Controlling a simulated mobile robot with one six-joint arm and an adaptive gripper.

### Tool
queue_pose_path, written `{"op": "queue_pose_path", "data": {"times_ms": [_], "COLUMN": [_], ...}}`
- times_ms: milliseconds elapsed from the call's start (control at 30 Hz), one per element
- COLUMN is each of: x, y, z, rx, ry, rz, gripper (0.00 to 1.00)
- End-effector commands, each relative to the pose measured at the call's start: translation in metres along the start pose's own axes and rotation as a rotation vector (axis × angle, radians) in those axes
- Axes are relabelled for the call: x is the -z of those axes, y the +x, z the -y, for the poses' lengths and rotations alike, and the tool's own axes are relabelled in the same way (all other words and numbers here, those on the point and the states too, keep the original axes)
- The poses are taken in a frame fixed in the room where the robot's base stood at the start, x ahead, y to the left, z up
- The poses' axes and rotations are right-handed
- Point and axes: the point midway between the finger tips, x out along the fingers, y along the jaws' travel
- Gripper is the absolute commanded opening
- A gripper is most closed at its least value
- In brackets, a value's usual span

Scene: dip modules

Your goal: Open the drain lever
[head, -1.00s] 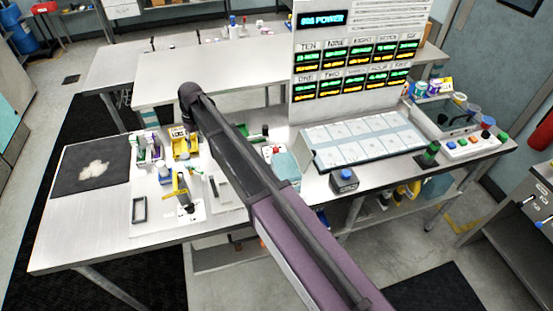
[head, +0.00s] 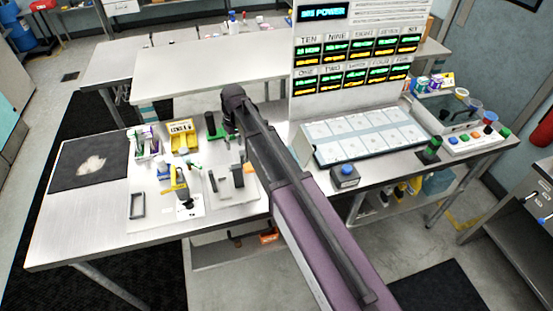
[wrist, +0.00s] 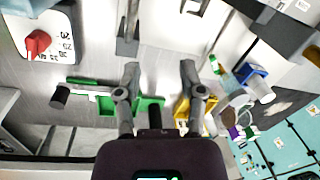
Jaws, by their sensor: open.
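My gripper (wrist: 160,68) is open and empty in the wrist view, its two fingers spread above the metal table. A green piece with a dark-ended bar (wrist: 118,104) lies below and left of the fingers, partly hidden by the left one. A grey upright fixture (wrist: 127,35) stands ahead of the left finger. A red knob (wrist: 38,41) on a white marked plate is at the upper left. No part is clearly labelled as the drain lever, so I cannot tell which it is. In the head view my arm hides the gripper.
Yellow trays (head: 183,137), small bottles and a black frame (head: 137,206) crowd the left bench. A panel of lit displays (head: 358,60) stands behind a white-tiled tray (head: 360,140). A blue-button box (head: 345,174) sits at the front edge.

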Motion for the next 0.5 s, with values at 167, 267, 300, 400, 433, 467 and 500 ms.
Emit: {"op": "queue_pose_path", "data": {"times_ms": [167, 267, 300, 400, 433, 467, 500], "x": [-0.022, -0.033, -0.037, -0.048, -0.051, -0.055, -0.059], "y": [0.003, 0.004, 0.004, 0.005, 0.005, 0.005, 0.006], "z": [-0.017, -0.026, -0.029, -0.038, -0.041, -0.043, -0.046], "rx": [-0.009, -0.013, -0.015, -0.019, -0.02, -0.022, -0.023], "ry": [0.042, 0.064, 0.072, 0.095, 0.102, 0.109, 0.119], "rz": [-0.004, -0.006, -0.006, -0.008, -0.009, -0.01, -0.01], "gripper": [0.51, 0.51, 0.51, 0.51, 0.51, 0.51, 0.51]}}
